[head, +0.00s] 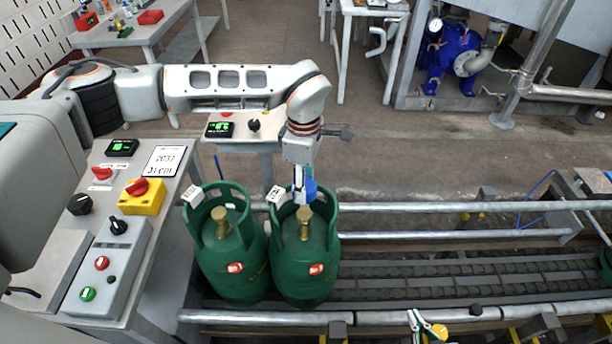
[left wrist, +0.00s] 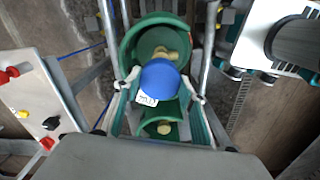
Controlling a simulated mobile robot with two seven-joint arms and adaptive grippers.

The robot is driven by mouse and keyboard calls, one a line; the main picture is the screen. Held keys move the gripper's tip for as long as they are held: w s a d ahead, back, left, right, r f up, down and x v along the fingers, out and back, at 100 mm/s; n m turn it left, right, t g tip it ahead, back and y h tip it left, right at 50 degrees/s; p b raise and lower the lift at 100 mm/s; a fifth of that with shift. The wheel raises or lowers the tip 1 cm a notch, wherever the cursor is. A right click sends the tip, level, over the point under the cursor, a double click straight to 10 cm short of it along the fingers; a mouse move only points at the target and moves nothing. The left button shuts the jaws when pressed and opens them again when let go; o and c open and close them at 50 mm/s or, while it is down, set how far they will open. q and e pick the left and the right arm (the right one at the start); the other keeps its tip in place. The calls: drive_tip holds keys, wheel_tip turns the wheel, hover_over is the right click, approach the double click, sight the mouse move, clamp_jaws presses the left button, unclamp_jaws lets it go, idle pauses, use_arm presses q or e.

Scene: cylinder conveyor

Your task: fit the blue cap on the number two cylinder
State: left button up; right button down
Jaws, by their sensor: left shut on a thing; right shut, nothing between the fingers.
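Two green cylinders stand side by side on the conveyor, a left one (head: 222,265) and a right one (head: 308,270), each with a brass valve and a collar. Their small white tags are too small to read. My left gripper (head: 303,188) is shut on the blue cap (head: 310,189) and holds it at the collar of the right cylinder, near its brass valve (head: 304,222). In the left wrist view the cap (left wrist: 160,80) sits between the fingers and partly covers a valve (left wrist: 165,53). My right gripper (head: 427,328) is shut and empty at the bottom edge.
A control table (head: 150,225) with knobs and buttons stands at the left. A small panel (head: 235,128) stands behind the cylinders. Conveyor rails (head: 430,207) run to the right, where part of another green cylinder (head: 604,266) shows. The belt (head: 450,283) between is clear.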

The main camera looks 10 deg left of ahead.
use_arm(q)
drive_tip(key=shift+s, duration=0.25)
drive_tip(key=shift+w, duration=0.1)
use_arm(e)
drive_tip(key=shift+s+f, duration=0.4)
drive_tip(key=shift+s, duration=0.1)
